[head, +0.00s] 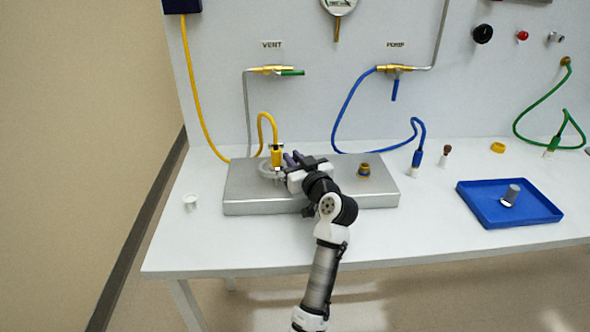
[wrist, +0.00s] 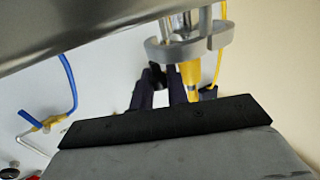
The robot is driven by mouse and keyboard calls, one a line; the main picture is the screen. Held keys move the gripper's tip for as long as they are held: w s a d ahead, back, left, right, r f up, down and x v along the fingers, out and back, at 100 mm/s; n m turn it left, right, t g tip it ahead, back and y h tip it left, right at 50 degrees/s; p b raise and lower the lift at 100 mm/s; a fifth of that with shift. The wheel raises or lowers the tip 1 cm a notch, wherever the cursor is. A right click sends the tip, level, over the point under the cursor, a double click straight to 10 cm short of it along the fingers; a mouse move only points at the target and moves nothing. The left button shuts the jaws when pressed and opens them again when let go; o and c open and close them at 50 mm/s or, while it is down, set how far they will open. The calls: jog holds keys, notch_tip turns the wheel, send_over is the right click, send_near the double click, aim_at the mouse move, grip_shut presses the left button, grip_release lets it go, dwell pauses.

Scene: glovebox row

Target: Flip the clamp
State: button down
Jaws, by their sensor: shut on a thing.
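The clamp is a light grey ring around the fitting at the end of the yellow hose (head: 277,155), on the left part of a metal block (head: 240,190). In the wrist view the clamp (wrist: 165,52) shows as a thick grey collar with the yellow hose end (wrist: 191,78) beside it. My gripper (head: 291,159) reaches in from the right, low over the block. In the wrist view its dark fingers (wrist: 160,82) are close together at the collar's edge, shut on a small dark part of the clamp. The fingers hide most of that part.
A brass port (head: 364,171) stands on the block's right part. A small white cup (head: 190,202) is left of the block. A blue tray (head: 480,211) with a metal cylinder (head: 511,194) lies at right. The front table is clear.

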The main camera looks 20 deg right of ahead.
jog(key=shift+w+n+y, duration=0.1)
jog(key=shift+n+y, duration=0.2)
jog(key=shift+y, duration=0.2)
jog(key=c, duration=1.4)
grip_release()
jog(key=shift+c, duration=0.2)
jog(key=shift+a+f, duration=0.1)
